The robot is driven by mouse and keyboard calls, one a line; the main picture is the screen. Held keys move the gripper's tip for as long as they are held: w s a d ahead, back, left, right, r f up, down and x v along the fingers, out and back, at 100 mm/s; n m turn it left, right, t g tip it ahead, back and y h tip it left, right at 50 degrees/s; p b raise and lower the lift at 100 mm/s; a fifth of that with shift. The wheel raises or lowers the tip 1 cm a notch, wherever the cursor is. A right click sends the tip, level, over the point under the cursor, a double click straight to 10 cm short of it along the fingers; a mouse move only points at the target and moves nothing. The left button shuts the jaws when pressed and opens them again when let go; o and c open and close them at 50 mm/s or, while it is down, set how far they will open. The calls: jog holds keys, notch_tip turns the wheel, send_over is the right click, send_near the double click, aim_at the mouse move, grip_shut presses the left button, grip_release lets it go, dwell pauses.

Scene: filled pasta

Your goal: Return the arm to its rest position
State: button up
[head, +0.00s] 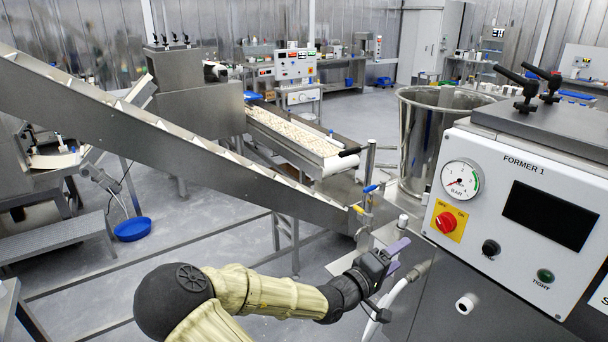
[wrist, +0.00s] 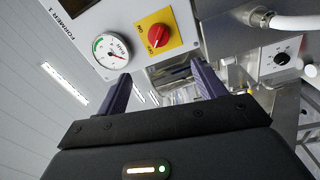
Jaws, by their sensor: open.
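My arm reaches in from the bottom of the head view, and my gripper (head: 398,256) is at its end, in front of the FORMER 1 control box (head: 524,210). In the wrist view my gripper (wrist: 163,88) has its two purple fingers spread apart, with nothing between them. The box's pressure gauge (wrist: 111,51) and its red knob on a yellow plate (wrist: 155,36) show beyond the fingertips. In the head view the gauge (head: 460,181) and the red knob (head: 446,222) are just above and right of my gripper. I cannot tell whether my gripper touches anything.
A hose (head: 392,300) runs beside my gripper at the machine. A steel inclined conveyor (head: 190,140) crosses behind my arm. A steel drum (head: 432,135) stands behind the box. A blue bowl (head: 132,229) is on the floor at left. Open floor (head: 185,285) lies left of my arm.

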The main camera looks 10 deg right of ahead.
jog(key=s+a+f+m+g+y, duration=0.1)
jog(key=s+a+f+y, duration=0.15)
jog(key=f+y, duration=0.4)
jog(key=s+a+f+m+g+y, duration=0.1)
jog(key=a+f+m+g+y, duration=0.1)
jog(key=a+f+y, duration=0.45)
jog(key=s+a+r+g+y, duration=0.1)
jog(key=s+a+r+y, duration=0.3)
jog(key=s+a+r, duration=0.3)
jog(key=s+a, duration=0.1)
jog(key=s, duration=0.2)
jog(key=shift+a+n+g, duration=0.3)
